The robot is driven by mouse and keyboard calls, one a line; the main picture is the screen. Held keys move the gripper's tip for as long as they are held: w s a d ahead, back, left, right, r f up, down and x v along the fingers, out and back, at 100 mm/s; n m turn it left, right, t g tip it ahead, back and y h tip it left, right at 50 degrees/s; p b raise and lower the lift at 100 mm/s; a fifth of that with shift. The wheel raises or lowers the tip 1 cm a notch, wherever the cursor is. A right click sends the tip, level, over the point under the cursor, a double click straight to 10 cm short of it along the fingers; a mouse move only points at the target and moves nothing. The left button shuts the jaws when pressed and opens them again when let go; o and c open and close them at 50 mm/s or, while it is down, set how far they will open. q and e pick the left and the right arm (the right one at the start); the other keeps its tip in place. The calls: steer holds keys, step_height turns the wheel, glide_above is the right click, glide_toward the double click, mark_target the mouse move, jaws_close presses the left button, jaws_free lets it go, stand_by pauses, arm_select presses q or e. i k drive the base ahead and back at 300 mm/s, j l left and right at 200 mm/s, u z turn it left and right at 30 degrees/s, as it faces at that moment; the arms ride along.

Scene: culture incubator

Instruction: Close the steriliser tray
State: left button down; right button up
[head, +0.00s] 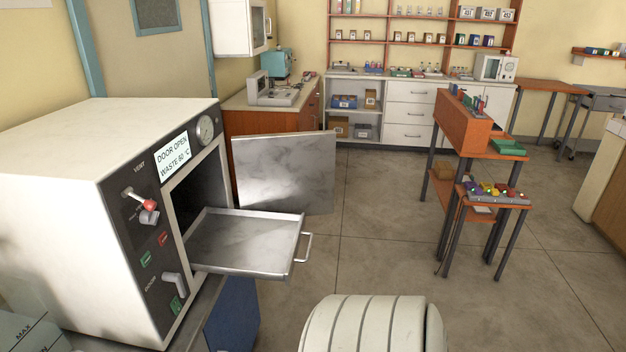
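The steriliser (95,165) is a large white box at the left of the head view, with a dark front panel. Its display (172,154) reads "DOOR OPEN WASTE 60 °C". Its metal door (284,172) stands swung open at the far side of the opening. The steriliser tray (245,240) is pulled out of the chamber, flat and empty, with a bar handle (304,247) on its outer edge. Neither of my grippers shows in the view.
The steriliser stands on a bench with a blue cabinet (233,312) below. A wooden stand (465,125) with racks is at the right. Counters and shelves line the back wall. The tiled floor (375,235) between the tray and the stand is clear.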

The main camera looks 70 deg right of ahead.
mark_target(226, 241)
steer(key=z, duration=2.2)
